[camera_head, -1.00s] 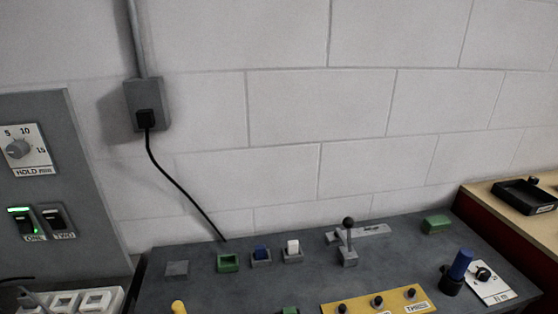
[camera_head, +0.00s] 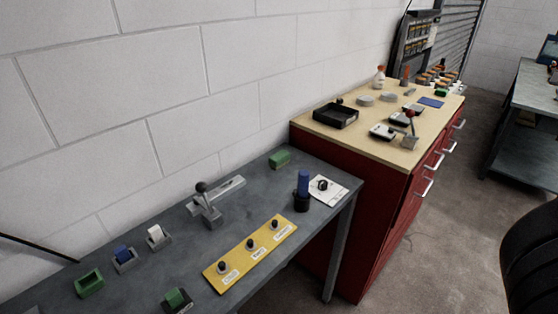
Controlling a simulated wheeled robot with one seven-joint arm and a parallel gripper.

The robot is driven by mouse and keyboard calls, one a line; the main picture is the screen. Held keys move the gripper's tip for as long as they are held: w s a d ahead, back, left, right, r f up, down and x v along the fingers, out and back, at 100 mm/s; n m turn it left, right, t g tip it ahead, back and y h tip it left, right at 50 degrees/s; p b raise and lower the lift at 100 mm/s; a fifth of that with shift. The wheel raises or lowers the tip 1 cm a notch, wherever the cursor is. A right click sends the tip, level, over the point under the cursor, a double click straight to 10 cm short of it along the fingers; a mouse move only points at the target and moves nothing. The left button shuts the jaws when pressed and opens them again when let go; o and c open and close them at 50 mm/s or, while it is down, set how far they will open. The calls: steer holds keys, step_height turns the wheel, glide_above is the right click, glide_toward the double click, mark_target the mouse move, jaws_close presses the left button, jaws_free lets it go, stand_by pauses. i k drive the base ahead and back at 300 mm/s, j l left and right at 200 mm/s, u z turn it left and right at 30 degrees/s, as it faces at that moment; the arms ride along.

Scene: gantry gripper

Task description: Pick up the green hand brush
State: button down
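I cannot make out a green hand brush for certain. Several green things show: a green block (camera_head: 280,158) at the back right of the grey bench, a green open holder (camera_head: 89,284) at its left, a dark green piece (camera_head: 176,299) at the lower edge of the view, and a small green item (camera_head: 441,93) at the far end of the wood-topped cabinet. None clearly shows a handle or bristles. My gripper is not in view.
The grey bench (camera_head: 185,240) bears a yellow button panel (camera_head: 250,256), a lever (camera_head: 206,205) and a blue-topped knob (camera_head: 303,190). The red cabinet (camera_head: 370,220) holds a black tray (camera_head: 336,115) and dishes. Open floor (camera_head: 440,220) lies right of it; a dark curved shape (camera_head: 535,240) stands there.

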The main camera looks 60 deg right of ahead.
mark_target(277, 162)
steer(key=i+z, duration=0.2)
steer(key=z, duration=0.15)
steer(key=i+j+z, duration=0.15)
steer(key=z, duration=0.2)
steer(key=i, duration=0.1)
